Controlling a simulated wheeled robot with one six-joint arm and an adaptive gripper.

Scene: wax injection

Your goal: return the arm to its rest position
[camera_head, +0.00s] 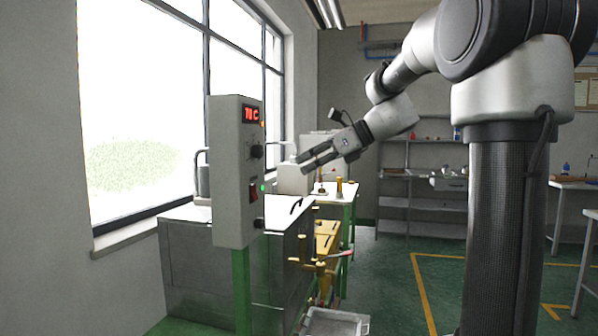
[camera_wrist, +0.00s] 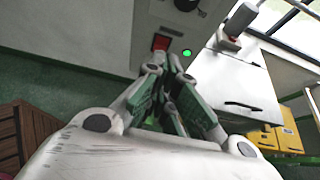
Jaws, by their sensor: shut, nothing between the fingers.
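My arm reaches left from its column in the head view, bent at the elbow. My gripper (camera_head: 305,162) is at its end, raised above the metal tank and pointing left toward the control box (camera_head: 231,170), with a visible gap to the tank below. In the wrist view my gripper (camera_wrist: 172,72) has its fingers shut and empty, with green pads along them. Behind the fingertips are the box's red switch (camera_wrist: 161,42) and a lit green light (camera_wrist: 187,53). I cannot tell the exact distance from the fingertips to the box.
The steel tank (camera_head: 190,262) stands under the window. Yellow parts (camera_head: 327,238) with handles sit beside it, above a grey bin (camera_head: 335,323). A white table (camera_head: 335,190) and grey shelves (camera_head: 408,205) stand behind.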

